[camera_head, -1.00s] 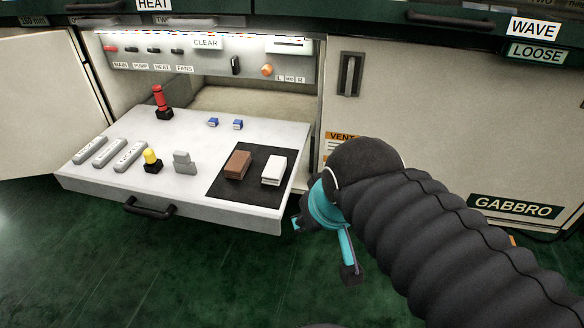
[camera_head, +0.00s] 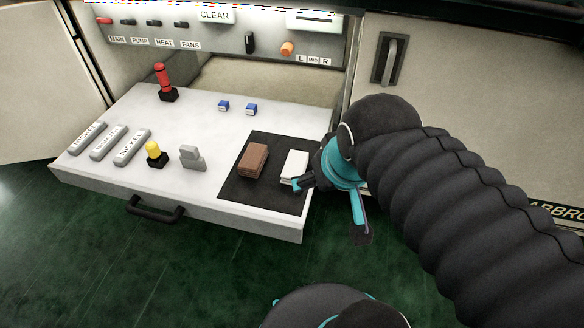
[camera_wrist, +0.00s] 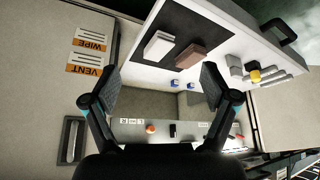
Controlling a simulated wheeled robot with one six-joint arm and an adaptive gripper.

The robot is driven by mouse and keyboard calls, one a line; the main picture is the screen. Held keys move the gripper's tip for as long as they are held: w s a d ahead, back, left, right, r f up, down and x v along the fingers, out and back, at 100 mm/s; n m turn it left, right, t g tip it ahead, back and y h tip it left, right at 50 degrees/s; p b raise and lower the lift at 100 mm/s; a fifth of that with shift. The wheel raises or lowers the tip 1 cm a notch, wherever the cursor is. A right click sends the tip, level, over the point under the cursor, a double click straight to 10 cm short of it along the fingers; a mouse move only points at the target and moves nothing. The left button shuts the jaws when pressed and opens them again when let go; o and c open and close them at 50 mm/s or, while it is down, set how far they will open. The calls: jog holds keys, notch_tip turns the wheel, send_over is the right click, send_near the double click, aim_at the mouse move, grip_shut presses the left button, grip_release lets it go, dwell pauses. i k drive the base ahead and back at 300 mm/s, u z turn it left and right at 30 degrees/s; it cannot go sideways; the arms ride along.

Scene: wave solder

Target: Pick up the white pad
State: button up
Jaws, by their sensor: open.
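The white pad (camera_head: 294,167) lies on a dark mat (camera_head: 235,188) at the right end of the pulled-out white drawer. A brown block (camera_head: 253,160) lies to its left on the same mat. My gripper (camera_head: 330,205) is at the right edge of the drawer, close to the pad in the picture, and partly covers the pad's right side. In the wrist view my gripper (camera_wrist: 160,88) is open and empty. There the white pad (camera_wrist: 158,46) shows beyond the fingers, apart from them, with the brown block (camera_wrist: 191,57) next to it.
The drawer (camera_head: 210,195) also bears a red-handled lever (camera_head: 163,82), two blue pieces (camera_head: 237,107), a yellow button (camera_head: 154,152), a grey block (camera_head: 191,158) and several labelled bars (camera_head: 108,142). A cabinet door (camera_head: 470,90) stands behind my arm. A switch panel (camera_head: 220,42) is above the drawer.

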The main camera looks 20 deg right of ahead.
aim_at(296, 164)
jog(key=k, duration=1.25)
jog(key=u, duration=0.7)
jog(key=i, duration=1.05)
jog(key=z, duration=0.55)
